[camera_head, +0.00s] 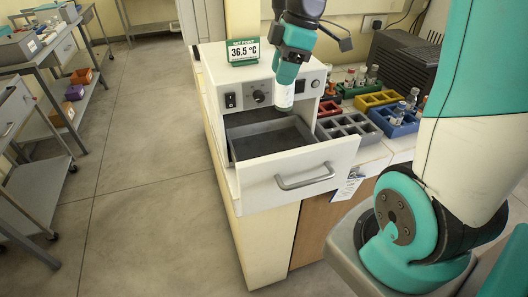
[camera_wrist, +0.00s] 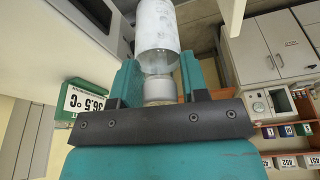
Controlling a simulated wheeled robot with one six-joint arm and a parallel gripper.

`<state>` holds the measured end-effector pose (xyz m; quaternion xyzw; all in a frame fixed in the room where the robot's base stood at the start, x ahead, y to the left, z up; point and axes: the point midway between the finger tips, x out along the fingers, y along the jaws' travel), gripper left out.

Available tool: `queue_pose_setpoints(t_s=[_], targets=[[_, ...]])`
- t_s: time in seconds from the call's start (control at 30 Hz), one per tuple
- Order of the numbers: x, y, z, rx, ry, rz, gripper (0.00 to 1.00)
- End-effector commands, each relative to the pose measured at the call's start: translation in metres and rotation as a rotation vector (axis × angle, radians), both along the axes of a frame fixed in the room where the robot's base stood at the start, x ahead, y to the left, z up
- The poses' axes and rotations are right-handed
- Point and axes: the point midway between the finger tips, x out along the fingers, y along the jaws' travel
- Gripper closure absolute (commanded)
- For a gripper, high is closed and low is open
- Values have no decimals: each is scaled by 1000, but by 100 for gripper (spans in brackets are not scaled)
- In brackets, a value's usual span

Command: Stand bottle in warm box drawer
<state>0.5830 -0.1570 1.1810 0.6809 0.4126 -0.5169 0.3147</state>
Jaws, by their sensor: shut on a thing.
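My gripper (camera_head: 287,76) points down over the open drawer and is shut on a bottle (camera_head: 284,96), which hangs upright below the fingers. In the wrist view, the gripper (camera_wrist: 158,80) has one finger on each side of the cap and neck, and the white-labelled bottle (camera_wrist: 158,28) extends beyond them. The drawer (camera_head: 300,172) of the white warm box (camera_head: 222,78) is pulled out. Its dark grey inside looks empty in the visible part. The bottle appears above the drawer's back part; its exact height over the floor is hard to tell.
A green-framed 36.5 °C display (camera_head: 243,51) stands on the box. Right of the drawer, the bench holds grey (camera_head: 348,127), blue (camera_head: 394,120) and yellow (camera_head: 377,100) racks, some with vials. A dark ribbed unit (camera_head: 404,62) stands behind. Shelved carts are at the left; the floor between is clear.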

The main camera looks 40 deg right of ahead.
Motion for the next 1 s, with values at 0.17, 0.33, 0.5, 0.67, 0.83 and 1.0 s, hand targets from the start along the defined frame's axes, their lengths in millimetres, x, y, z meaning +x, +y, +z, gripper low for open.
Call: queue_pose_setpoints(t_s=[0.17,0.33,0.5,0.67,0.83,1.0], targets=[[-2,1,-49,2,10,1,83],[-2,2,-97,3,11,2,83],[-1,2,-133,1,7,2,83],[0,2,-147,0,3,3,83],[-1,2,-171,1,7,3,83],[0,2,-185,0,1,3,83]])
